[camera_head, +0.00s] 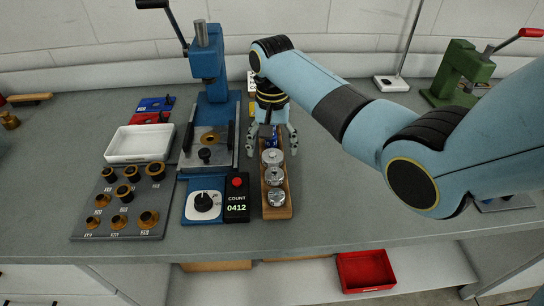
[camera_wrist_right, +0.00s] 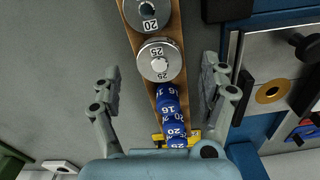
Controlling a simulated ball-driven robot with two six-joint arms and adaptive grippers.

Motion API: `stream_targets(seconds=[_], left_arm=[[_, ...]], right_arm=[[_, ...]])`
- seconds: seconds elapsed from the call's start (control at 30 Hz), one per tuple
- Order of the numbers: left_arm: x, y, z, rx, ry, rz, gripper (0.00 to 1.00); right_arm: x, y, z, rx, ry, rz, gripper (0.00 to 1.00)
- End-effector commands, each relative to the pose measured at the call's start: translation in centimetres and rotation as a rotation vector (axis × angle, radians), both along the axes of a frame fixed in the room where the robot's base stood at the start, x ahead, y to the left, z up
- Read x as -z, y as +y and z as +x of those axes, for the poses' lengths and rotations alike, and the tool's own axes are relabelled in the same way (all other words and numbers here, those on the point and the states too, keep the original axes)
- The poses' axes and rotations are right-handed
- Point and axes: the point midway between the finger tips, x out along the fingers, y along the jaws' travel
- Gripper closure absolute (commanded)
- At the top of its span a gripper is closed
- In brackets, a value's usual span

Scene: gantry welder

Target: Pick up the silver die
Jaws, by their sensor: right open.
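Silver dies stand in a row in a narrow wooden rack (camera_head: 284,211): a far one (camera_head: 272,157), a middle one (camera_head: 274,176) and a near one (camera_head: 276,197). In the right wrist view a silver die marked 25 (camera_wrist_right: 160,62) and one marked 20 (camera_wrist_right: 148,16) show. Blue dies (camera_wrist_right: 170,108) sit in the same rack behind them. My right gripper (camera_head: 271,145) is open above the rack's far part, its fingers on either side, pointing down. Nothing is between its fingertips that I can see as gripped. My left gripper is not in view.
A blue press (camera_head: 210,75) and a COUNT box (camera_head: 237,198) stand close left of the rack. Further left are a white tray (camera_head: 141,144) and a grey board (camera_head: 85,225) with brass dies. The bench right of the rack is clear. A green press (camera_head: 458,72) stands far right.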

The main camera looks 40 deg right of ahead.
Motion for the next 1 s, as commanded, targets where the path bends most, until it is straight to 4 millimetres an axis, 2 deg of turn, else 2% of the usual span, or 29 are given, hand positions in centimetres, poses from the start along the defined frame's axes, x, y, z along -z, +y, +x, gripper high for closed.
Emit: stream_targets(seconds=[0.1,0.2,0.43,1.0], left_arm=[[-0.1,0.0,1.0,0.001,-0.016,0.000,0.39],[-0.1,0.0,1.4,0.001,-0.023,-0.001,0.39],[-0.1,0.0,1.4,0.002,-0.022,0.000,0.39],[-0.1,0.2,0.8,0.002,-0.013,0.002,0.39]], right_arm=[[1.8,0.0,0.0,-0.001,0.002,0.001,0.22],[2.5,0.0,0.0,-0.001,0.000,0.000,0.22],[2.6,0.0,0.0,-0.001,-0.001,0.000,0.24],[2.5,0.0,0.0,-0.001,-0.001,0.000,0.98]])
